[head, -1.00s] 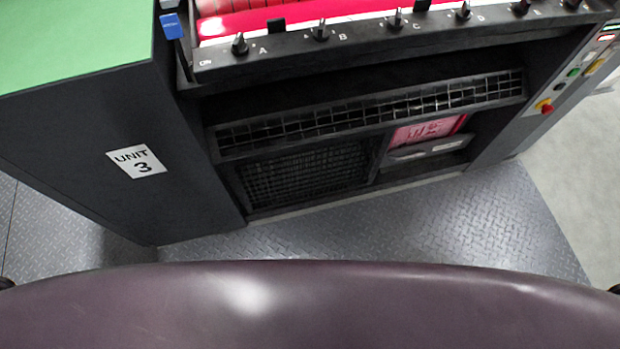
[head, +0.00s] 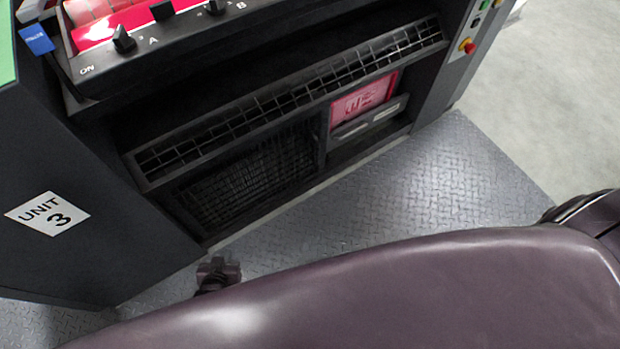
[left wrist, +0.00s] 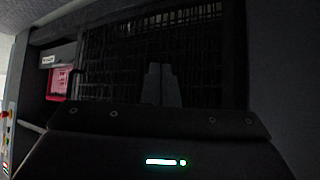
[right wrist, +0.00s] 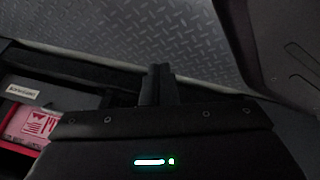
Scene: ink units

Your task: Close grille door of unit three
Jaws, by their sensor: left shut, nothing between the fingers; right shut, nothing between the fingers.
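Unit three shows a "UNIT 3" label (head: 47,213) on its dark side panel. Its long black barred grille door (head: 290,99) runs across the front below the control ledge, seen foreshortened; it appears to stand out from the front, at an angle I cannot tell exactly. Below it are a dark mesh area (head: 250,172) and a bay with a pink container (head: 362,100). My left gripper (head: 217,275) is shut and empty, low in front of the unit; its fingers (left wrist: 162,84) overlap dark mesh in the left wrist view. My right gripper (right wrist: 158,84) is shut and empty, hidden in the head view.
The control ledge (head: 150,50) with knobs overhangs the front. A side panel with a red button (head: 467,46) stands at the right. The diamond-plate floor (head: 430,180) in front of the unit is clear. Pink material (right wrist: 30,125) shows in the right wrist view.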

